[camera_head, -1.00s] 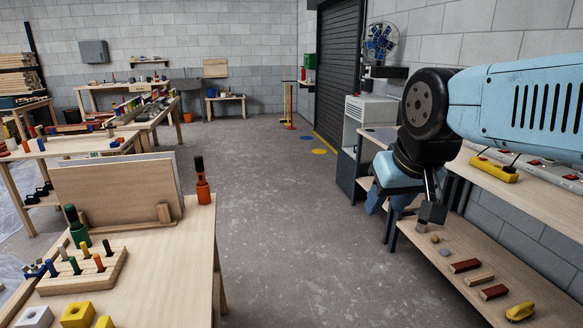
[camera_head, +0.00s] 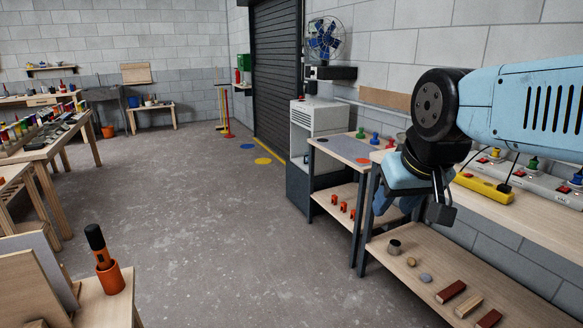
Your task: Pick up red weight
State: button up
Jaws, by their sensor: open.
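A small red knob-shaped piece (camera_head: 391,142), which may be the red weight, stands on the top of the bench beyond my arm. A green one (camera_head: 375,138) and a blue one (camera_head: 360,133) of like shape stand to its left. My arm partly crowds the red piece from the right. My gripper (camera_head: 441,212) hangs at the right, pointing down, open with nothing seen in it. In the picture it is below and right of the red piece, apart from it.
The floor (camera_head: 225,220) in the middle is clear.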

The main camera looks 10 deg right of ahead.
aim_at(391, 145)
jog(key=z, duration=0.4)
jog(key=i, duration=1.7)
jog(key=z, duration=0.45)
